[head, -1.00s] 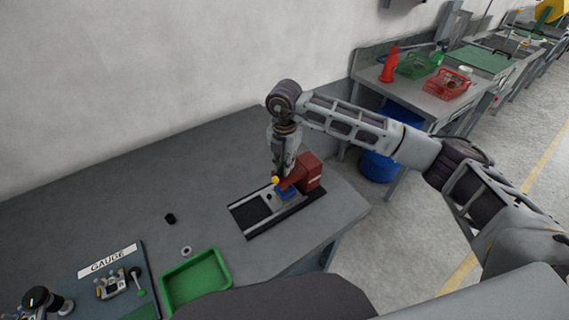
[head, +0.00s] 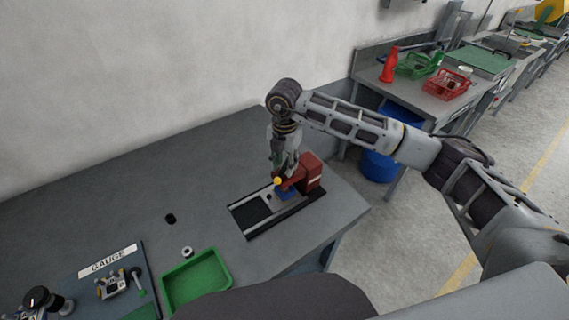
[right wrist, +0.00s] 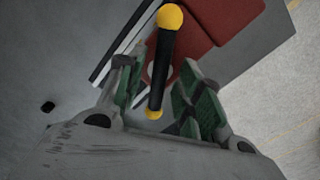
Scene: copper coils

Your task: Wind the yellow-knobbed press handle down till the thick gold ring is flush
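The red press (head: 313,174) stands near the right end of the grey bench, with a blue part (head: 285,194) low at its front. Its yellow knob (head: 277,181) shows just below my right gripper (head: 284,168). In the right wrist view the handle is a black bar (right wrist: 163,70) with a yellow knob (right wrist: 170,17) at one end and a smaller yellow knob (right wrist: 153,114) at the other. The bar lies between the green-padded fingers of my right gripper (right wrist: 160,88), which are apart with gaps beside it. I cannot make out the thick gold ring. My left gripper is out of view.
A black-and-grey plate (head: 254,217) lies under and beside the press. A green tray (head: 196,282), a small grey ring (head: 187,252) and a small black piece (head: 170,218) are to the left. A gauge mat (head: 80,290) fills the lower left corner. The bench's back left is clear.

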